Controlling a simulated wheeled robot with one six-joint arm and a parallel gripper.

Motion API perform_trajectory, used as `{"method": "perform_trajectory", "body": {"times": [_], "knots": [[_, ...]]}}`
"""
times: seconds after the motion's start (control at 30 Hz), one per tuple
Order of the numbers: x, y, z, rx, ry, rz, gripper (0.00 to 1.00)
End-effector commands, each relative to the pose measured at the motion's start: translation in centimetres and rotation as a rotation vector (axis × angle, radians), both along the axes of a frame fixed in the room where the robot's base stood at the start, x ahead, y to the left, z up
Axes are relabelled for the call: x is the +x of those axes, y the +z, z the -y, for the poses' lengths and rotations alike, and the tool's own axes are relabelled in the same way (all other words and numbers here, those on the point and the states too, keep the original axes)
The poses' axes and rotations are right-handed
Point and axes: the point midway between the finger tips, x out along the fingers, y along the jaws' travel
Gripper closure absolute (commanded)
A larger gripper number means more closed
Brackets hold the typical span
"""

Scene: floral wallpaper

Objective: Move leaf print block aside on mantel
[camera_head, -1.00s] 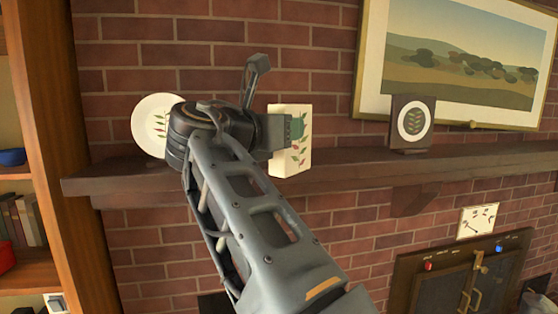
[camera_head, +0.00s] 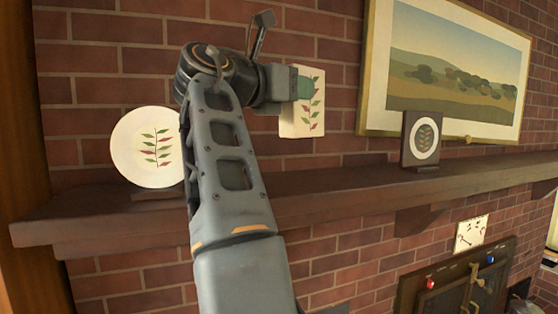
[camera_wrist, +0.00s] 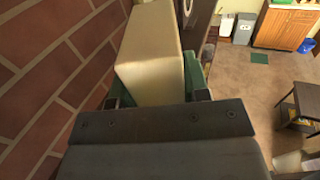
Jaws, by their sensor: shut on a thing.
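The leaf print block (camera_head: 312,112) is a cream upright block with red and green leaves on its face. My gripper (camera_head: 299,88) is shut on it and holds it above the mantel (camera_head: 330,190), clear of the shelf top. In the wrist view the block (camera_wrist: 150,55) sits between the green-padded fingers of my gripper (camera_wrist: 155,90), close to the brick wall. Part of the block's left side is hidden by my gripper in the head view.
A round leaf-pattern plate (camera_head: 140,150) stands on the mantel to the left, partly behind my arm. A dark plaque with a white disc (camera_head: 421,140) stands to the right, below a framed landscape (camera_head: 450,70). Bare mantel lies between them.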

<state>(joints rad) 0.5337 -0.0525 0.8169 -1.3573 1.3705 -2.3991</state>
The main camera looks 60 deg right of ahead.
Motion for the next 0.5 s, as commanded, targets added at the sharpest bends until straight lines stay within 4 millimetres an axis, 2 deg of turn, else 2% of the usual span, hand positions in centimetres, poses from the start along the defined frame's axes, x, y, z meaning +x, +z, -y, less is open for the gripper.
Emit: {"method": "perform_trajectory", "body": {"times": [0.23, 0.4, 0.5], "knots": [[4.1, -2.8, 4.9, 0.002, -0.008, -0.005, 0.89], [5.6, -5.8, 6.4, 0.001, -0.005, -0.003, 0.89], [6.2, -6.9, 7.1, 0.000, -0.003, -0.001, 0.89]]}}
